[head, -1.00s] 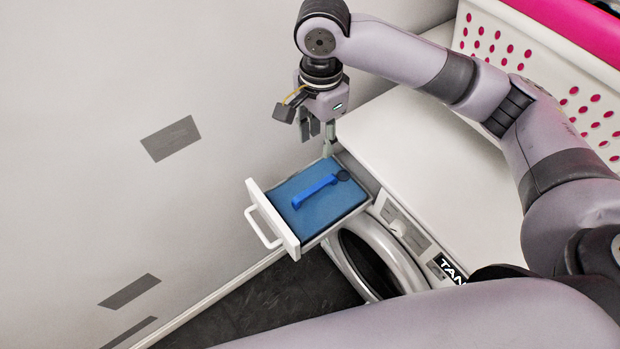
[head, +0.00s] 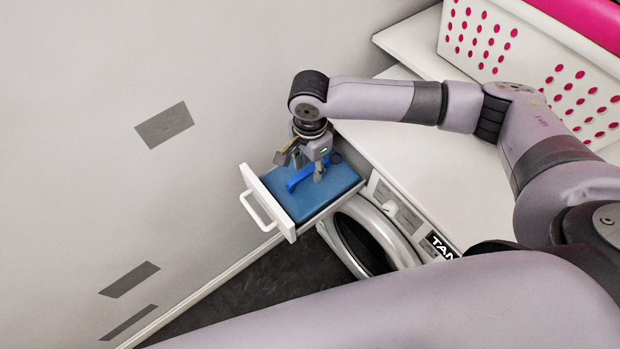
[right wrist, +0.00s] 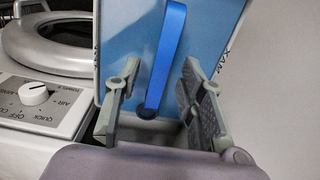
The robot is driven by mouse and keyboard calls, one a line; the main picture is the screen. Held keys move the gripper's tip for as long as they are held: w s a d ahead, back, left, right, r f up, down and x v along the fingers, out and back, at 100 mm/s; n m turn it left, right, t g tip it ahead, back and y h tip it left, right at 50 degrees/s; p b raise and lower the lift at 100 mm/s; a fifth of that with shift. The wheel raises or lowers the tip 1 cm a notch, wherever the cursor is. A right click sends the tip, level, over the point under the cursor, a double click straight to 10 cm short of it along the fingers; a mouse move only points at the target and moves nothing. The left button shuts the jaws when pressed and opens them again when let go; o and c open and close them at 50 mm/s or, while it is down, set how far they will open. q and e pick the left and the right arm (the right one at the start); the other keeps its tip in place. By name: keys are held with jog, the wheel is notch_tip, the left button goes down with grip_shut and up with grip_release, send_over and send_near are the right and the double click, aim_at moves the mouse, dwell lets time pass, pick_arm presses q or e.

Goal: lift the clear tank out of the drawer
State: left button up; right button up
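The tank (head: 332,192) sits in the pulled-out drawer (head: 267,204); its contents look blue. A bright blue handle (head: 297,183) runs along its top. My right gripper (head: 307,178) points down over the handle. In the right wrist view, the open fingers (right wrist: 160,76) stand on either side of the handle (right wrist: 166,55), with a gap on both sides. The tank's blue top (right wrist: 205,35) and "MAX" lettering show there too. The fingers hide part of the handle in the head view. My left gripper is not in view.
The dryer's round door (head: 372,240) is just right of the drawer, and its knob (right wrist: 33,93) shows in the right wrist view. A white basket with pink holes (head: 535,65) stands on the top (head: 430,165). A grey wall (head: 80,120) is at left.

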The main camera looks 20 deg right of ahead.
jog(key=shift+f, duration=0.85)
jog(key=shift+c, duration=0.2)
grip_shut()
jog(key=shift+w+r, duration=0.1)
jog(key=shift+r, duration=0.05)
